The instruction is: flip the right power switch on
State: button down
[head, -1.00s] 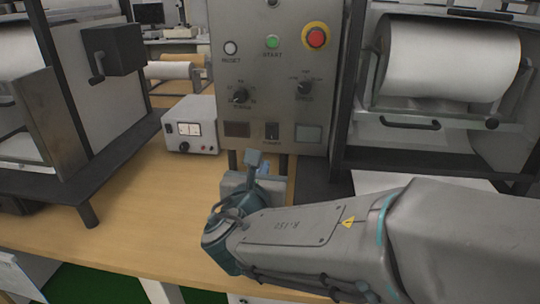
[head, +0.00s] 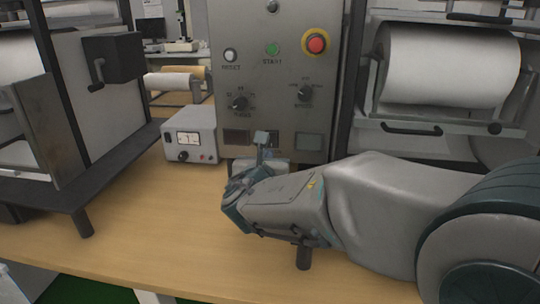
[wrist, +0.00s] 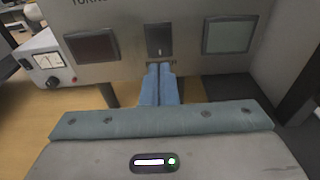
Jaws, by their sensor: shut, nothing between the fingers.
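The dark power switch (wrist: 159,40) sits low on the grey control panel (head: 272,90), between two small display windows. In the wrist view it shows as a dark plate with a small toggle; I cannot tell its position. My gripper (wrist: 160,68) is shut and empty. Its blue fingertips are side by side just below the switch plate, pointing at the panel; I cannot tell if they touch it. Only one such switch shows clearly.
A brown display window (wrist: 93,46) is left of the switch and a pale one (wrist: 228,36) right. A red emergency button (head: 316,43), green start button (head: 271,48) and knobs are above. A white meter box (head: 190,147) stands left on the wooden table (head: 150,220).

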aim_at(271, 146)
jog(key=shift+b+x, duration=0.3)
jog(key=shift+x, duration=1.65)
jog(key=shift+w+d+f+b, duration=0.15)
jog(key=shift+f+b, duration=0.2)
jog(key=shift+b, duration=0.7)
jog(key=shift+r, duration=0.3)
jog(key=s+a+f+p, duration=0.1)
jog(key=s+a+p, duration=0.1)
jog(key=s, duration=1.1)
jog(key=shift+s+a+f, duration=0.3)
jog(key=shift+a+f, duration=0.1)
